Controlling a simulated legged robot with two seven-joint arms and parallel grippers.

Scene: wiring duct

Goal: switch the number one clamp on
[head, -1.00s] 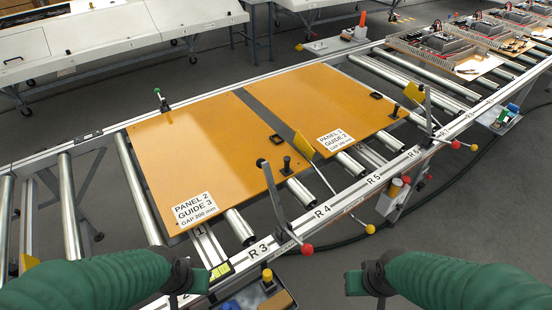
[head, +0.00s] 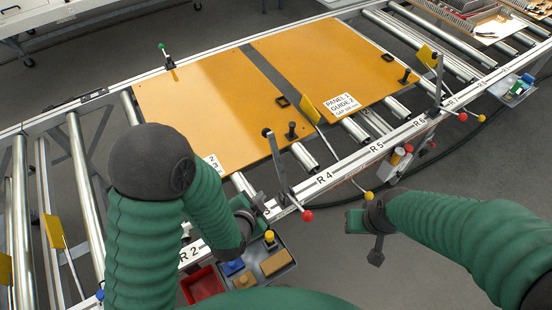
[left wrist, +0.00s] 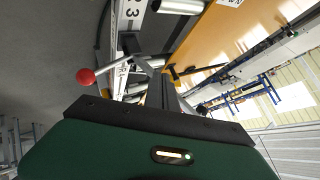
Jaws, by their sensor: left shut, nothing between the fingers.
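A clamp with a grey upright arm and a red ball (head: 307,215) stands on the front rail by R 4, beside the panel 2 board (head: 200,105). In the left wrist view its red ball (left wrist: 85,76) is close, to the left of my fingers. My left gripper (head: 256,207) is shut and empty, at the front rail by R 3, left of that ball and apart from it. A yellow-ball lever (head: 369,196) is farther right. More levers with a red ball (head: 462,117) and a yellow ball (head: 480,118) are near R 7. No clamp number is readable. My right gripper (head: 352,221) hangs in front of the rail; its jaw opening is unclear.
The panel 1 board (head: 330,65) lies right of a gap. A green-knob clamp (head: 162,48) stands at the back rail. A grey tray (head: 285,262) with coloured blocks and a red bin (head: 202,287) are below the front rail. The floor right of the tray is clear.

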